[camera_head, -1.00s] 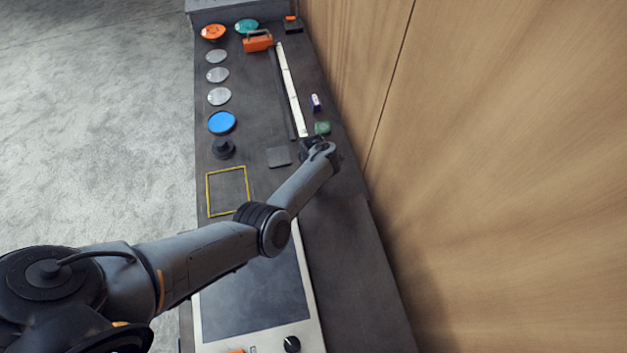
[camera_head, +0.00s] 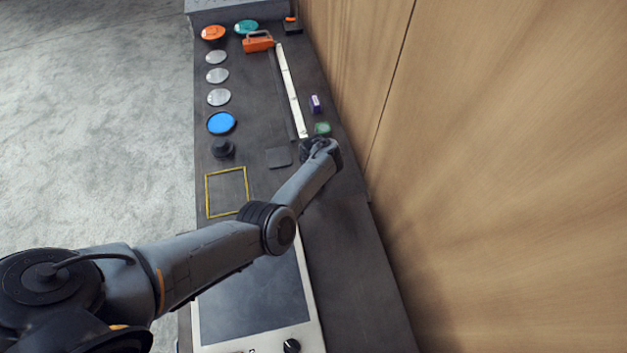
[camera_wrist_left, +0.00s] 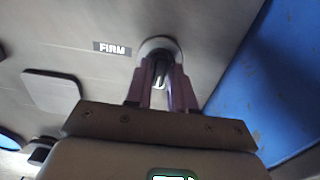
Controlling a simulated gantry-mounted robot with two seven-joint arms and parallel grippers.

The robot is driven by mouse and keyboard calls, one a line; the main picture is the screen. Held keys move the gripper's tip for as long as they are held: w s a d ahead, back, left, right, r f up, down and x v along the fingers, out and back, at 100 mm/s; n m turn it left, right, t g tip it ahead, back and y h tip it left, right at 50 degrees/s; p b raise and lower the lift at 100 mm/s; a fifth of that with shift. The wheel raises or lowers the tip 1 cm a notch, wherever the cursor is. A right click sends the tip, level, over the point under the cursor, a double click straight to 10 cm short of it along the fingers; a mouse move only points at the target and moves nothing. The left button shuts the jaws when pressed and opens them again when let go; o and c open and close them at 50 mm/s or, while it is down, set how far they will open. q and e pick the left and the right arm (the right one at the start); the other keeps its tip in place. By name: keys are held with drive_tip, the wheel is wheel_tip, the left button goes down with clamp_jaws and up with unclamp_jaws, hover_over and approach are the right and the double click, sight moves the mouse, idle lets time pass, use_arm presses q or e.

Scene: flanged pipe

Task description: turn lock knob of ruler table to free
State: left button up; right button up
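A lock knob (camera_wrist_left: 158,72) with a dark upright grip and a pale round base shows in the left wrist view, beside a dark label reading "FIRM" (camera_wrist_left: 112,48). My left gripper (camera_wrist_left: 160,82) has one finger on each side of the knob's grip. I cannot tell whether the fingers press on it. In the head view my left gripper (camera_head: 320,148) is at the near end of a long white ruler strip (camera_head: 290,88), and the arm hides the knob. The right gripper is not in view.
A green block (camera_head: 322,128) and a purple-and-white block (camera_head: 315,103) lie close beyond the gripper. A grey square plate (camera_head: 278,157), a black knob-like part (camera_head: 222,148) and a blue disc (camera_head: 221,123) lie to its left. A wooden wall (camera_head: 480,150) bounds the right side.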

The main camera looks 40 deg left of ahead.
use_arm(q)
drive_tip(key=shift+o, duration=1.3)
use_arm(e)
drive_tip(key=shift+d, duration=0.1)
use_arm(q)
wheel_tip(320, 180, up, 11)
drive_tip(key=p, duration=0.3)
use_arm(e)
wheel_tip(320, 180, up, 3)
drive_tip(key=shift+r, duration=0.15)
use_arm(q)
drive_tip(key=shift+f, duration=0.1)
